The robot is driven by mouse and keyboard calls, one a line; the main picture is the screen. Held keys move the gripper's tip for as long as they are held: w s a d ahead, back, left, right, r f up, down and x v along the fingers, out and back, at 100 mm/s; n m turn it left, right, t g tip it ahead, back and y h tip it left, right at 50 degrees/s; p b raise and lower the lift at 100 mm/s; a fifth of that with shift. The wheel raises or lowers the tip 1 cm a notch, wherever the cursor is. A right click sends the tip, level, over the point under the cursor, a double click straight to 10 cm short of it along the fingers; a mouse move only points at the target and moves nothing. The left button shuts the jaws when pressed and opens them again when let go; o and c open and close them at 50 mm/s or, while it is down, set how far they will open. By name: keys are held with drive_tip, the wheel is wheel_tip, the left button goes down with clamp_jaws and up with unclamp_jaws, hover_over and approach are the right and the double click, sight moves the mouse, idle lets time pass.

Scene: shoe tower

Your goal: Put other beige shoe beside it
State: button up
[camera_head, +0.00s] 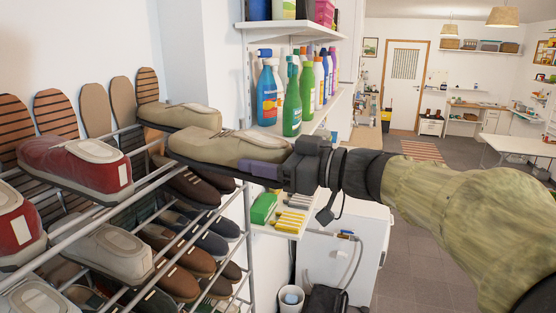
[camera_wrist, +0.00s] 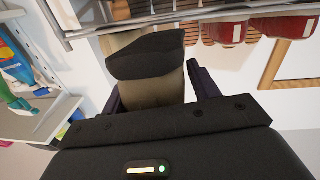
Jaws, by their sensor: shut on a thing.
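My gripper (camera_head: 268,168) is shut on a beige shoe (camera_head: 222,146) with a dark sole, at the right end of the rack's top tier. The held shoe's toe points left, and it appears roughly level. Another beige shoe (camera_head: 182,116) is just behind it at the top tier, partly hidden by the held one. I cannot tell whether the two shoes touch, or whether the held one rests on the rails. In the wrist view, the held shoe (camera_wrist: 152,93) is between the two fingers, with its dark sole showing.
The shoe rack (camera_head: 150,188) has red shoes (camera_head: 80,165) on the top tier and several shoes on lower tiers. Upright soles lean on the wall behind. A shelf with bottles (camera_head: 292,98) is just behind my gripper. Sponges (camera_head: 264,208) lie on a lower shelf.

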sight(210, 137)
drive_tip(key=shift+s+a+r+x, duration=0.15)
drive_tip(key=shift+r+x, duration=0.2)
drive_tip(key=shift+x, duration=1.4)
drive_tip(key=shift+s+r+x, duration=0.15)
drive_tip(key=shift+r+x, duration=0.2)
drive_tip(key=shift+x, duration=1.45)
drive_tip(key=shift+s+a+r+x, duration=0.15)
drive_tip(key=shift+r+x, duration=0.2)
drive_tip(key=shift+x, duration=1.4)
drive_tip(key=shift+s+a+r+p+x, duration=0.15)
drive_tip(key=shift+r+x, duration=0.1)
drive_tip(key=shift+x, duration=1.5)
drive_tip(key=shift+s+r+p+x, duration=0.15)
drive_tip(key=shift+r+x, duration=0.1)
drive_tip(key=shift+x, duration=1.45)
drive_tip(key=shift+s+a+r+x, duration=0.15)
drive_tip(key=shift+r+x, duration=0.1)
drive_tip(key=shift+x, duration=1.5)
drive_tip(key=shift+w+a+f+b, duration=0.1)
drive_tip(key=shift+f+b, duration=0.6)
drive_tip(key=shift+f, duration=0.45)
drive_tip(key=o, duration=1.6)
drive_tip(key=shift+c, duration=0.2)
